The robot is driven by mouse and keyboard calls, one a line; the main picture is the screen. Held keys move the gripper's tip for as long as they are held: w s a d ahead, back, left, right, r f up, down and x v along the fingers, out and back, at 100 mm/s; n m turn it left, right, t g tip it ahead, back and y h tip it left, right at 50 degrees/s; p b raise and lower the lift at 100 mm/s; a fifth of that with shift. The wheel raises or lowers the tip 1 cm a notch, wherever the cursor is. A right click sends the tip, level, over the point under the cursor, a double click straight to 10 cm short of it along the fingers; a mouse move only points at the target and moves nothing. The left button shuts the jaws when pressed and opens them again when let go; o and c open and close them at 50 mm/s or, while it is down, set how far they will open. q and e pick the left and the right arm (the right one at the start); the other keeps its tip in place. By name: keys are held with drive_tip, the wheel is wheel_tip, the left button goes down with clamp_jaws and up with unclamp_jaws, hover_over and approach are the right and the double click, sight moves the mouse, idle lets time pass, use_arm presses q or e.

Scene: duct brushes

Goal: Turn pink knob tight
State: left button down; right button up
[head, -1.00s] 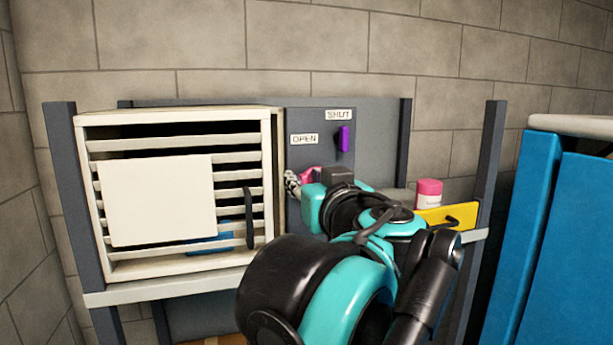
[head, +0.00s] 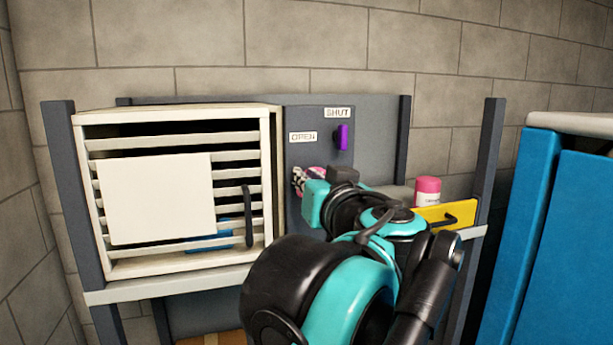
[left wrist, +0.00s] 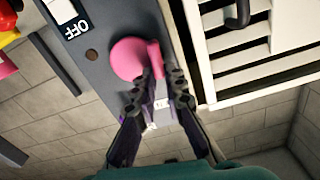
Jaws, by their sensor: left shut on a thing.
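The pink knob (left wrist: 130,58) sits on the grey panel (left wrist: 98,38) and shows clearly in the left wrist view. In the head view only a small bit of the pink knob (head: 318,171) shows above and behind my gripper. My left gripper (left wrist: 158,88) is shut on the knob, with its fingertips on either side of the knob's raised grip. In the head view the left gripper (head: 300,181) reaches the grey panel and hides most of the knob. My right gripper is not in view.
A purple lever (head: 342,138) stands on the panel above, near the SHUT (head: 338,113) and OPEN (head: 302,137) labels. A white slatted cabinet (head: 180,263) is close on the left. A pink-lidded jar (head: 428,188) and a yellow bin (head: 455,212) stand right.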

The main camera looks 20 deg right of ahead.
use_arm(q)
drive_tip(key=shift+a+f+m+p, duration=0.1)
drive_tip(key=shift+f+m+p, duration=0.4)
drive_tip(key=shift+m, duration=5.2)
drive_tip(key=shift+d+f+m+p, duration=0.15)
drive_tip(key=shift+f+m, duration=0.7)
drive_tip(key=shift+m, duration=4.85)
drive_tip(key=shift+a+f+m+p, duration=0.15)
drive_tip(key=shift+f+m+p, duration=0.35)
drive_tip(key=shift+m, duration=5.2)
drive_tip(key=shift+f, duration=0.2)
drive_tip(key=c, duration=1.6)
unclamp_jaws()
drive_tip(key=shift+r, duration=0.1)
